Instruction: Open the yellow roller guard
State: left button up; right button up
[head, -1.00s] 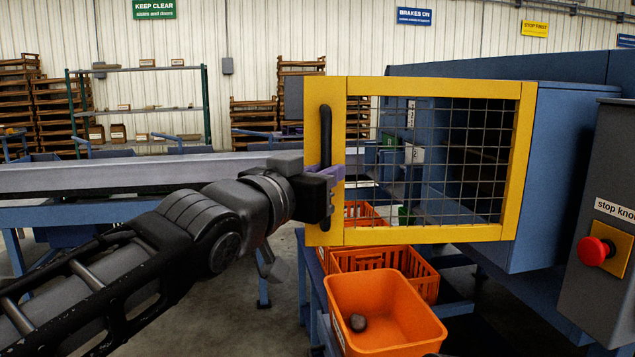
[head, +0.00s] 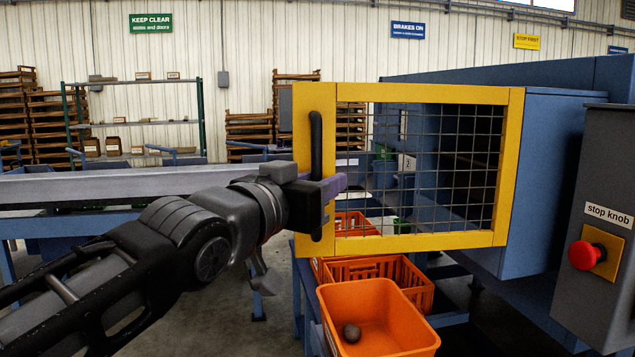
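The yellow roller guard (head: 420,243) is a yellow frame with wire mesh. It stands swung out from the blue machine housing (head: 545,180), with its right edge beside the housing. Its black vertical handle (head: 316,135) is on the left side of the frame. My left gripper (head: 328,187), with purple fingers, is at the middle of the handle and appears shut around it. The gripper body hides part of the handle. My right gripper is not in view.
An orange bin (head: 375,312) with one dark lump stands below the guard, with an orange crate (head: 415,285) behind it. A red stop knob (head: 586,256) is on a grey box at the right. A metal rail (head: 110,183) runs behind my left arm.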

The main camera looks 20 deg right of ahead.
pick_arm(q)
jog(key=shift+o, duration=0.4)
jog(key=shift+w+a, duration=0.1)
jog(key=shift+a, duration=0.05)
jog(key=v, duration=0.7)
jog(key=shift+s+a+b, duration=0.25)
jog(key=shift+s+b, duration=0.05)
jog(key=shift+b, duration=0.1)
